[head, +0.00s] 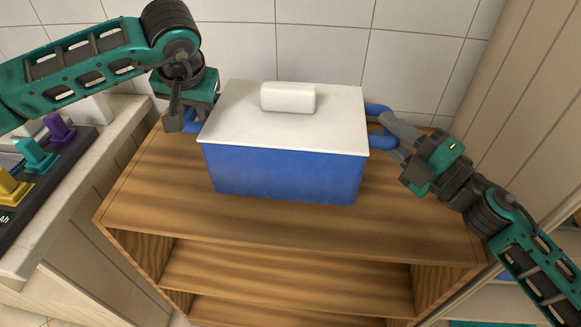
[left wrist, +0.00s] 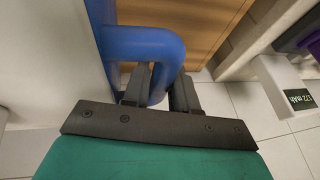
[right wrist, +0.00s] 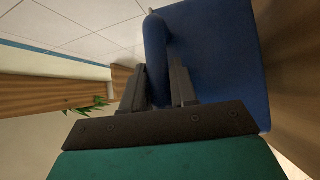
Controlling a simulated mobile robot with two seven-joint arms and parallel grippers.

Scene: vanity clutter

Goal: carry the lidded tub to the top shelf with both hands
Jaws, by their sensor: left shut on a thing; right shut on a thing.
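The lidded tub (head: 283,173) is blue with a white lid (head: 240,108) and a white knob on top. It sits upright over the top board of a wooden shelf unit (head: 420,225); I cannot tell if its base touches the board. My left gripper (head: 188,112) is shut on the tub's left blue handle, which shows between the fingers in the left wrist view (left wrist: 150,50). My right gripper (head: 392,140) is shut on the right blue handle, seen between the fingers in the right wrist view (right wrist: 156,60). The left handle is partly hidden in the head view.
A pale counter (head: 95,165) stands left of the shelf unit, with a dark rack (head: 50,190) of coloured items. A tiled wall (head: 320,40) is close behind. A beige panel (head: 510,110) rises at the right. Bare board lies in front of the tub.

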